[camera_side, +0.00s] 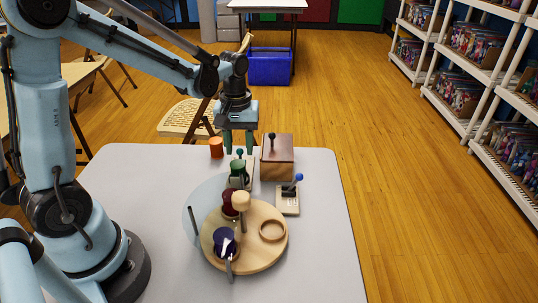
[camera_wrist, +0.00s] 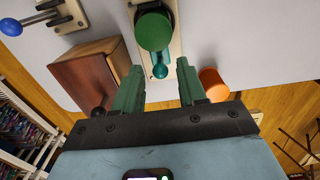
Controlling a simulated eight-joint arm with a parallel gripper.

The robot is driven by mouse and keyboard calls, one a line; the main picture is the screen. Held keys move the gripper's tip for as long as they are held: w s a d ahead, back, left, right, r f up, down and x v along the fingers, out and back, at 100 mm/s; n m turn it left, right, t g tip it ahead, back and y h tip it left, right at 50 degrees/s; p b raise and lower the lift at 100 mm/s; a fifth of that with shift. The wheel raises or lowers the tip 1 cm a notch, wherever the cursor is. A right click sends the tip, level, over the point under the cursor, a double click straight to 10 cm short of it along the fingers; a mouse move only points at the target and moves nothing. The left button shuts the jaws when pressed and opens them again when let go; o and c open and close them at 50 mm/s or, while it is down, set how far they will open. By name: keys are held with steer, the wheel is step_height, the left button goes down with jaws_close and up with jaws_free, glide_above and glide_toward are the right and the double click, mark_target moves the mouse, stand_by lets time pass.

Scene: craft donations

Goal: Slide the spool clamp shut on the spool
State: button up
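The spool clamp (camera_side: 249,163) is a narrow cream board near the table's far side. A green spool (camera_side: 239,174) stands on it, and its round green top shows in the wrist view (camera_wrist: 153,31). A teal knob (camera_wrist: 160,71) sits on the same board, close beside the spool on the side nearer my gripper. My gripper (camera_side: 239,152) points down over that end of the clamp. Its two green fingers are apart, with the knob between or just below the tips in the wrist view (camera_wrist: 158,68). I cannot tell whether they touch it.
A brown wooden box (camera_side: 278,158) with a dark knob stands close right of the clamp. An orange cylinder (camera_side: 216,148) is left. A blue-knobbed lever plate (camera_side: 288,205) and a round wooden board (camera_side: 262,258) with several items are nearer. The table's right side is clear.

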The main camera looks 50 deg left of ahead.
mark_target(239, 149)
steer(key=shift+r, duration=3.1)
steer(key=shift+c, duration=0.2)
